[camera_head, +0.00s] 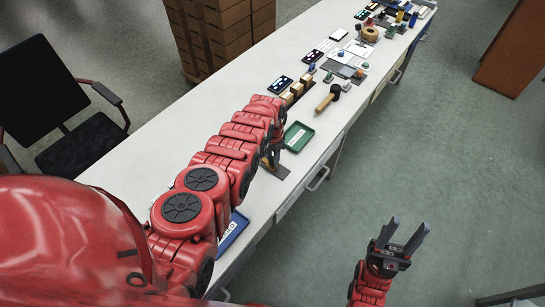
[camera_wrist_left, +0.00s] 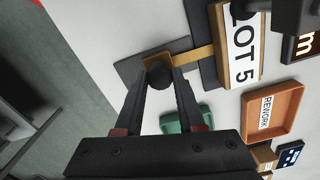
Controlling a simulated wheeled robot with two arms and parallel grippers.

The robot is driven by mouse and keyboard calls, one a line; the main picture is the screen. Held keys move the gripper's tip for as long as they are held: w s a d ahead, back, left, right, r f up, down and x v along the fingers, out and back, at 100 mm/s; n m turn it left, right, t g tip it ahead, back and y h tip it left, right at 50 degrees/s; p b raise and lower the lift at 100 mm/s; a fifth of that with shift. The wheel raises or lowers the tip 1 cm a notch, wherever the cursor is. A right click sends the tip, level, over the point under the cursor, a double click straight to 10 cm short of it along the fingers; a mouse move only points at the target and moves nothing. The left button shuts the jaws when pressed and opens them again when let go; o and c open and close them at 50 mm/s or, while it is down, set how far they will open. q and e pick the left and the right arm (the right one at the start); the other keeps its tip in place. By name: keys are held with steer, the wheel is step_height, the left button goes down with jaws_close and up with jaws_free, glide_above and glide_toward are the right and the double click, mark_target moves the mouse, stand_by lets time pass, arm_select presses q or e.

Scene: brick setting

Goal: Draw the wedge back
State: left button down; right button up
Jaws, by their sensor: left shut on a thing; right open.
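A brass-coloured strip (camera_wrist_left: 200,54), likely the wedge, runs from a dark knob (camera_wrist_left: 160,77) towards a wooden block with a "LOT 5" label (camera_wrist_left: 243,45) in the left wrist view. The near end of the strip lies over a dark plate (camera_wrist_left: 128,69); its far end meets the block's side. My left gripper (camera_wrist_left: 160,80) is shut on the knob, one finger on each side. In the head view the left gripper (camera_head: 272,156) is low over the table near the dark plate (camera_head: 277,170), and my arm hides the block. My right gripper (camera_head: 406,236) is open and empty, off the table.
A green tray (camera_head: 298,144) lies just beyond my left gripper, with a mallet (camera_head: 328,97) farther along. An orange "REWORK" tray (camera_wrist_left: 297,110) is near the block. A blue tray (camera_head: 234,232) sits by the table's front edge. Floor is clear around the right gripper.

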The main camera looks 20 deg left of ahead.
arm_select(q)
steer(key=d+p, duration=0.1)
steer(key=s+d, duration=0.1)
steer(key=d+p, duration=0.1)
steer(key=shift+s+d+r+p, duration=0.15)
steer(key=shift+d+r+p, duration=0.1)
steer(key=shift+p, duration=0.05)
steer(key=shift+d+f, duration=0.1)
steer(key=shift+f, duration=0.15)
steer(key=c, duration=0.8)
jaws_free()
steer(key=o, duration=0.3)
steer(key=shift+d, duration=0.1)
steer(key=shift+r, duration=0.15)
